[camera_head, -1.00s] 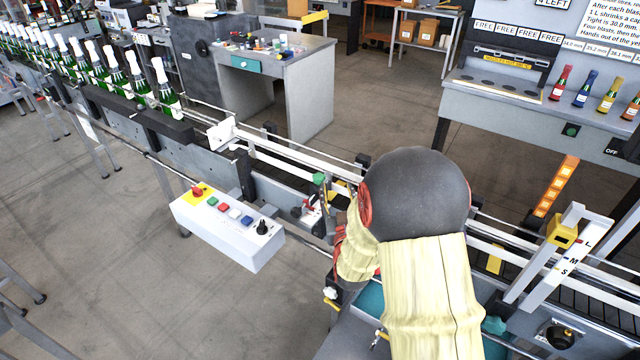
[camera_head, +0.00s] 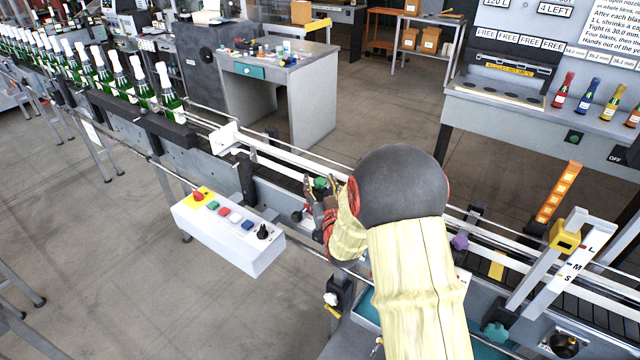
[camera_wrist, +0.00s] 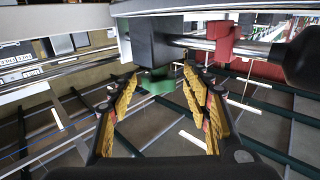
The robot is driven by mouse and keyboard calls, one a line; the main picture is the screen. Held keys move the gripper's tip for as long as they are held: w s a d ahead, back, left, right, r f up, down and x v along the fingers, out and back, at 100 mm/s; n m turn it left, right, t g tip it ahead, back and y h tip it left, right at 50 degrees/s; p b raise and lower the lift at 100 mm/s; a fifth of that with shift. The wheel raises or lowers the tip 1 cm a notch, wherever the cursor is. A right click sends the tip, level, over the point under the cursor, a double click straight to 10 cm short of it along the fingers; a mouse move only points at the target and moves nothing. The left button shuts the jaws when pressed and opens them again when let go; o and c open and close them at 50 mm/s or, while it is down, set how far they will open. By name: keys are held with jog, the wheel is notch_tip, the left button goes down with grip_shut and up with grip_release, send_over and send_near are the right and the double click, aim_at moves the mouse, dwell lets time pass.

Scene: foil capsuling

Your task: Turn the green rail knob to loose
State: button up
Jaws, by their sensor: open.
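The green rail knob (camera_head: 320,183) shows at the near side of the conveyor rail in the head view, close to my gripper (camera_head: 322,187). In the wrist view the green knob (camera_wrist: 157,82) sits under a dark block (camera_wrist: 155,42), ahead of my gripper (camera_wrist: 155,105). My gripper's two fingers, with yellow ridged pads, are spread open on either side of the knob. Whether either finger touches it I cannot tell. My arm hides part of the rail in the head view.
A red clamp (camera_wrist: 222,40) is on the rod right of the knob in the wrist view. A white control box (camera_head: 228,233) with coloured buttons stands in front of the conveyor. Bottles (camera_head: 140,82) stand in line at the upper left. A purple knob (camera_head: 459,243) lies right of my arm.

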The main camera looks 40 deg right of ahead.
jog(key=c, duration=0.3)
jog(key=c, duration=0.8)
jog(key=shift+c, duration=0.3)
jog(key=shift+d+n+y+b, duration=0.1)
jog(key=shift+n+y+b, duration=0.2)
jog(key=shift+y+b, duration=0.1)
jog(key=n+y, duration=0.1)
jog(key=n+t+y+b, duration=0.1)
jog(key=y, duration=0.1)
jog(key=shift+s+d+y, duration=0.1)
jog(key=shift+d+y, duration=0.05)
jog(key=shift+y, duration=0.15)
jog(key=shift+n+y+p, duration=0.25)
jog(key=shift+n+y, duration=1.05)
jog(key=shift+y, duration=0.6)
jog(key=shift+n+y+p, duration=0.25)
jog(key=shift+n+y, duration=1.05)
jog(key=shift+y, duration=0.6)
jog(key=o, duration=1.2)
jog(key=shift+c, duration=0.2)
